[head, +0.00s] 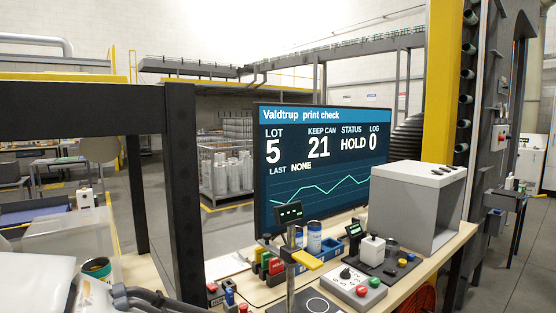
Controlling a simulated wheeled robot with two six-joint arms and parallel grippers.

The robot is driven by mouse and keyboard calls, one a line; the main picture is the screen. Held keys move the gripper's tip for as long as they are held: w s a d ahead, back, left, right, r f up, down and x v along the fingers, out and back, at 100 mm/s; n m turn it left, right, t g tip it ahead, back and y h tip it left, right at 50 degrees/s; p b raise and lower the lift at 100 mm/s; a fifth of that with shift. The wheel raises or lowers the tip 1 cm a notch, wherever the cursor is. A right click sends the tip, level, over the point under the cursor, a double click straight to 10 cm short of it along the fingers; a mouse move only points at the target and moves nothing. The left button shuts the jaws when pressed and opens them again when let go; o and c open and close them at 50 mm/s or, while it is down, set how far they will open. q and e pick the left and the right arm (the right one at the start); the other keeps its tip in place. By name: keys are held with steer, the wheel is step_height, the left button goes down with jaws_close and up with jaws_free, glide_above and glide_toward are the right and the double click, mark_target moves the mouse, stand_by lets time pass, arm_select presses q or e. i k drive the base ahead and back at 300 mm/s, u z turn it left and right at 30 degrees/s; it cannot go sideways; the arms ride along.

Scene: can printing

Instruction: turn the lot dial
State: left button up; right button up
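A control box (357,288) stands on the wooden bench at lower right. The screen (320,165) behind shows LOT 5, KEEP CAN 21, STATUS HOLD, LOG 0 and LAST NONE. Dark parts (150,298) at the lower left edge, beside a white body, may belong to my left arm; no fingertips can be made out, and they are well away from the knob. My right gripper is not in view.
A grey box-shaped housing (405,200) stands behind the control box. Cans (314,237), a yellow-handled item (307,259), a white block (372,250) and coloured blocks (276,267) crowd the bench. A small display on a post (289,213) rises in front. A dark frame post (183,190) stands left.

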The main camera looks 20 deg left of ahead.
mark_target(345, 273)
steer(key=k, duration=0.6)
steer(key=z, duration=0.9)
steer(key=i, duration=1.25)
steer(key=u, duration=0.65)
steer(key=i, duration=0.65)
steer(key=u, duration=0.8)
